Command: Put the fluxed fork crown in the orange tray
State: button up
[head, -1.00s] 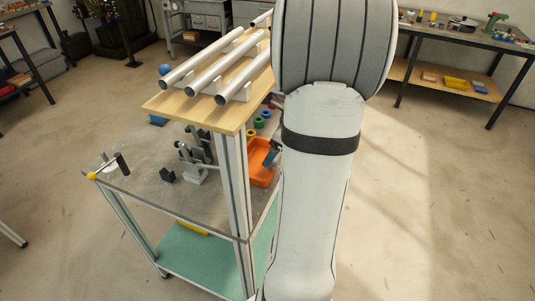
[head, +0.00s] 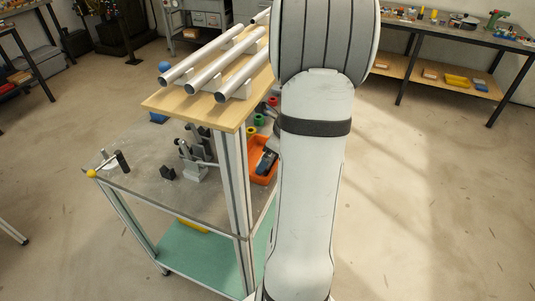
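The orange tray (head: 261,145) sits on the cart's grey middle deck, right of the metal upright and partly hidden behind my arm. A dark grey piece (head: 267,161) shows over or in the tray beside my arm. It may be part of my gripper or something at it; I cannot tell which. My arm hides the rest of my gripper, so its fingers and grip cannot be made out. I cannot pick out the fluxed fork crown for certain.
A wooden shelf (head: 190,108) with several metal tubes overhangs the deck. A grey clamp fixture (head: 195,160), a small black block (head: 167,173) and a yellow-tipped rod (head: 108,165) stand on the deck. Coloured rings (head: 259,120) lie behind the tray. Floor at right is clear.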

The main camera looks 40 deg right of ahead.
jog(key=v, duration=0.8)
jog(key=shift+w, duration=0.15)
dwell(0.5)
